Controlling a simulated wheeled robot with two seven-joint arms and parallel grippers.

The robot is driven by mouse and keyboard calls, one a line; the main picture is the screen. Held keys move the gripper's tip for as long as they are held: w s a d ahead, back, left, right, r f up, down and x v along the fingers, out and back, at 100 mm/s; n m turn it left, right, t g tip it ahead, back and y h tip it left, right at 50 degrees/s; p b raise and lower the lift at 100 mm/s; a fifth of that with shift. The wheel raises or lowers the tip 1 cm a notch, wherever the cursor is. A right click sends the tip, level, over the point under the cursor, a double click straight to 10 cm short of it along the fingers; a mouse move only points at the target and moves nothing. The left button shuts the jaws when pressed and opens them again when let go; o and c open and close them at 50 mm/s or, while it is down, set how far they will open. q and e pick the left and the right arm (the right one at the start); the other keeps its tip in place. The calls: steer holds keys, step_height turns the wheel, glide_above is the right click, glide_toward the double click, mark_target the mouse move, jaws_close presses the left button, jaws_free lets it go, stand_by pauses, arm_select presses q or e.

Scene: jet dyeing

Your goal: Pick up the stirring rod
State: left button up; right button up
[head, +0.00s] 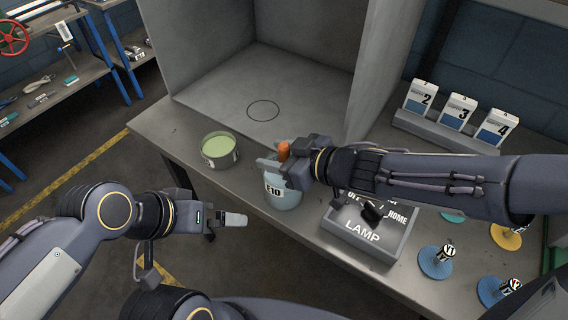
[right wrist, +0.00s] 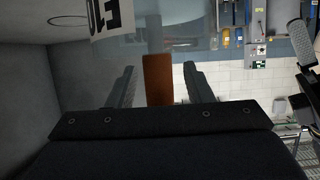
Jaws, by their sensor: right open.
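The stirring rod shows as an orange handle (head: 284,150) standing up out of the pale blue beaker (head: 283,194) labelled E10 on the bench. Its lower part is hidden in the beaker and behind the gripper. My right gripper (head: 279,161) is at the handle above the beaker. In the right wrist view the handle (right wrist: 158,79) stands between the two spread fingers, with a gap on each side. The beaker's label (right wrist: 110,15) shows at the top there. My left gripper (head: 235,219) is in front of the bench, away from the rod; its finger gap cannot be made out.
A pan with green liquid (head: 219,151) stands left of the beaker. A sloped lamp control box (head: 366,235) is close on the right, partly under my right arm. The booth floor (head: 295,85) behind is clear.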

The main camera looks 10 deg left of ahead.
jaws_close()
arm_select(q)
steer(key=shift+r, duration=0.1)
arm_select(e)
steer(key=shift+r, duration=0.1)
